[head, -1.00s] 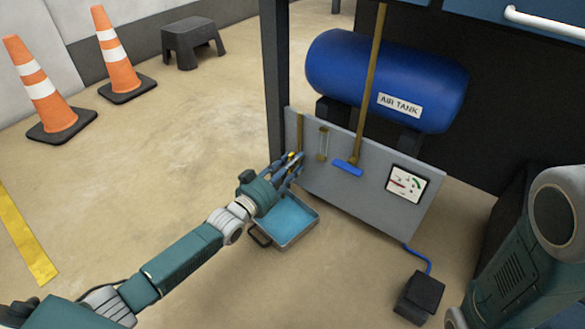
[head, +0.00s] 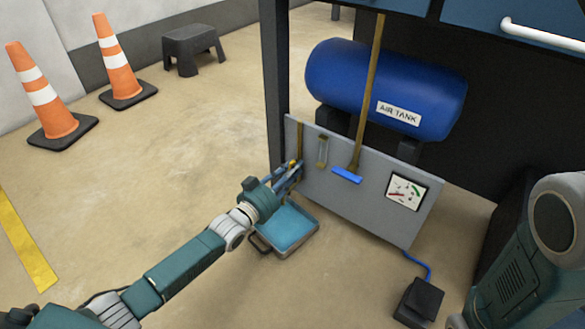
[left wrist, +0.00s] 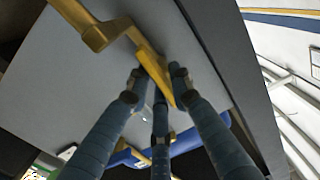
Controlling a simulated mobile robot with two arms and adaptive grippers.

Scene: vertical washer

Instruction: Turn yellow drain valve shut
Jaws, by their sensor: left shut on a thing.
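The yellow drain valve handle (left wrist: 153,66) shows in the left wrist view as a flat lever at the end of a brass pipe (left wrist: 92,36), in front of the grey panel. In the head view only a small yellow bit of the handle (head: 292,163) shows at the panel's lower left edge; the fingers hide the rest. My left gripper (head: 288,174) is at the handle. In the left wrist view its blue-grey fingers (left wrist: 158,82) are shut around the lever, on both sides of it. My right gripper is out of view.
A blue tray (head: 286,228) lies on the floor just below my left gripper. The grey panel (head: 340,205) carries a gauge (head: 406,190) and a blue-ended lever (head: 347,175). A blue air tank (head: 385,85) stands behind. A black pedal (head: 419,301) is at lower right. Open floor lies left.

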